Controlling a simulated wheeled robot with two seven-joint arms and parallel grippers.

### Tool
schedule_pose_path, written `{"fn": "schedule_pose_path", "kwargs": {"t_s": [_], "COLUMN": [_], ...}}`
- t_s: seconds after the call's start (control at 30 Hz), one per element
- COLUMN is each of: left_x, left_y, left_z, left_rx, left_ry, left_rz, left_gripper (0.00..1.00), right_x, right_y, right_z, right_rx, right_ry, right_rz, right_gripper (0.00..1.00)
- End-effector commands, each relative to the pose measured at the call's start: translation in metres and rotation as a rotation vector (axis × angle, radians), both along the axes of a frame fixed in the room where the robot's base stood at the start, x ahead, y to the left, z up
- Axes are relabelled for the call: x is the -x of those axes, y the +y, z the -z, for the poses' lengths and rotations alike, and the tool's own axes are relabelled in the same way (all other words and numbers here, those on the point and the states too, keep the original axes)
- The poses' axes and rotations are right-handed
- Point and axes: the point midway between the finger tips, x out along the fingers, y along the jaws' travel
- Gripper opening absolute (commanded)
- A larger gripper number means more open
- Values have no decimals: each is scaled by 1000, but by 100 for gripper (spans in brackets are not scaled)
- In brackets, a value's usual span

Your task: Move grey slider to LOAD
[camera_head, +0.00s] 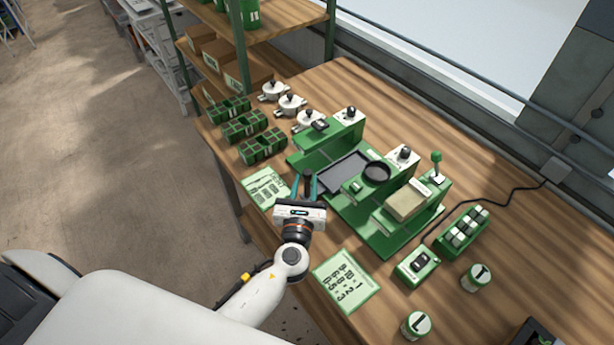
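The green seeder machine (388,239) stands on the wooden table. A flat dark grey tray-like part (343,172) lies in its bed, between the upright green parts; it looks like the grey slider, but I cannot be sure. No LOAD mark can be read at this size. My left gripper (306,178) is over the machine's near left edge, just left of and below the grey part in the picture. Its two teal fingers are apart with nothing seen between them. The gripper body hides part of the machine's near edge. My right gripper is not in view.
Green cell trays (263,148) and white round pieces (291,104) sit at the far left. Printed cards (347,282) lie near the front edge. A green switch box (416,265), a rack (462,231) and round tins (476,277) stand right. A shelf (282,21) rises behind.

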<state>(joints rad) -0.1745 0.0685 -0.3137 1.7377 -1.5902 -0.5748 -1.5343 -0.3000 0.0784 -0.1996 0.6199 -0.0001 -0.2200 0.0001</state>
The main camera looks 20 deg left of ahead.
Motion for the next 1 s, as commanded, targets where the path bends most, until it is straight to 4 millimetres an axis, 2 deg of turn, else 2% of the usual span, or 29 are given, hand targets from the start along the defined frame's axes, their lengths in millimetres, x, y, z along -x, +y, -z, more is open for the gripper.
{"fn": "schedule_pose_path", "kwargs": {"t_s": [0.03, 0.2, 0.4, 0.6, 1.0], "left_x": [13, 48, 75, 84, 83], "left_y": [-3, -12, -20, -22, -22], "left_z": [4, 5, 3, 1, 0], "left_rx": [1, 1, 0, -1, -1], "left_ry": [3, 4, 2, 1, 1], "left_rz": [2, 1, 1, 1, 1], "left_gripper": [30, 30, 30, 30, 30], "right_x": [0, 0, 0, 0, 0], "right_y": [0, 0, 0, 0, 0], "right_z": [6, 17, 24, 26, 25], "right_rx": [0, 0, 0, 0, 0], "right_ry": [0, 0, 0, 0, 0], "right_rz": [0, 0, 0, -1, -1], "right_gripper": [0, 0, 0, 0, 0]}}
